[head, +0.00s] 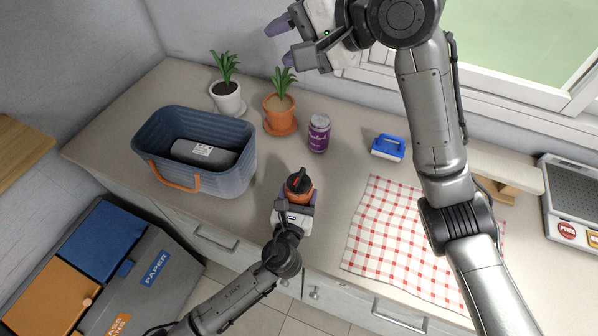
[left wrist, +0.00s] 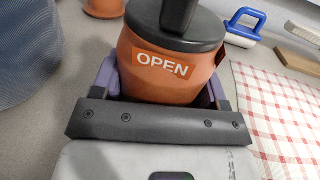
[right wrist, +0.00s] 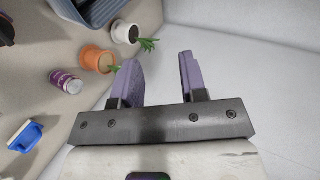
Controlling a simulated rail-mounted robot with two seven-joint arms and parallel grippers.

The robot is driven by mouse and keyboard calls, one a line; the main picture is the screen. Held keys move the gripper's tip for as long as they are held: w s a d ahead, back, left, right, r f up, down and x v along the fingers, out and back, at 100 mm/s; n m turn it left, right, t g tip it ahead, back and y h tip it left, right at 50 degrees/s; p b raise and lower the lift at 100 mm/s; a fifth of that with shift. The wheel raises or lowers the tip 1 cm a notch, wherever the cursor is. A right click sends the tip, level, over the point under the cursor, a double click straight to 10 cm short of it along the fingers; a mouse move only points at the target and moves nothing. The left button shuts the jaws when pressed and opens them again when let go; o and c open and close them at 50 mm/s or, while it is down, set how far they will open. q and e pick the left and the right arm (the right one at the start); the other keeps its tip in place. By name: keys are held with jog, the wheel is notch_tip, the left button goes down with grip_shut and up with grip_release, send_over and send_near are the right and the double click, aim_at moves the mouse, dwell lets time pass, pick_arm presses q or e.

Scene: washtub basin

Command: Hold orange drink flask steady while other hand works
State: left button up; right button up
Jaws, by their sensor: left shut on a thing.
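The orange drink flask (head: 299,187) has a dark lid and stands upright on the counter near its front edge. In the left wrist view the flask (left wrist: 172,75) shows an "OPEN" label, and its dark grey lid (left wrist: 178,28) is on top. My left gripper (head: 296,200) is shut on the flask, with a purple finger on each side of its body. My right gripper (head: 279,42) is raised high near the back wall, away from the flask. In the right wrist view its two purple fingers (right wrist: 163,80) are apart with nothing between them.
A blue-handled brush (head: 388,147) and a checkered cloth (head: 385,232) lie to the right.

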notch_tip(320, 180, down, 10)
jog(key=s+a+g+h, duration=0.2)
jog(key=g+h, duration=0.1)
jog(key=h, duration=0.3)
jog(key=g+h, duration=0.2)
jog(key=h, duration=0.3)
send_over(299, 176)
notch_tip(299, 176, down, 8)
jog(key=shift+m, duration=0.4)
notch_tip(299, 176, down, 11)
jog(key=shift+f, duration=0.15)
grip_shut()
